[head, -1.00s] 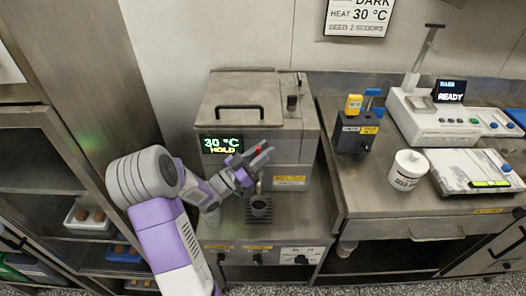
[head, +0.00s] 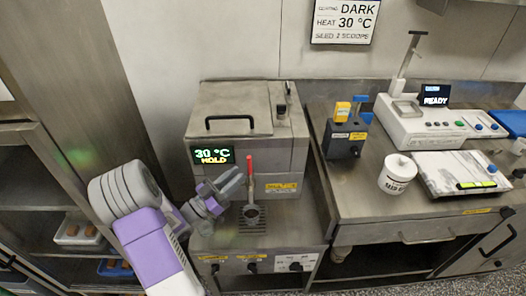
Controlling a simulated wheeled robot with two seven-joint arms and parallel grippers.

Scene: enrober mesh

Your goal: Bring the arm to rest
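My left arm comes in from the lower left. Its gripper (head: 238,178) is in front of the steel melter (head: 240,112), just left of the upright lever with the red handle (head: 250,165). Its two grey fingers look spread apart with nothing between them. It appears clear of the lever. The melter's display (head: 213,156) reads 30 °C HOLD. Below the lever is a small dark cup or outlet (head: 251,212) over a drip grate; I cannot tell which. My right gripper is not in view.
An open rack with trays (head: 78,232) stands left.

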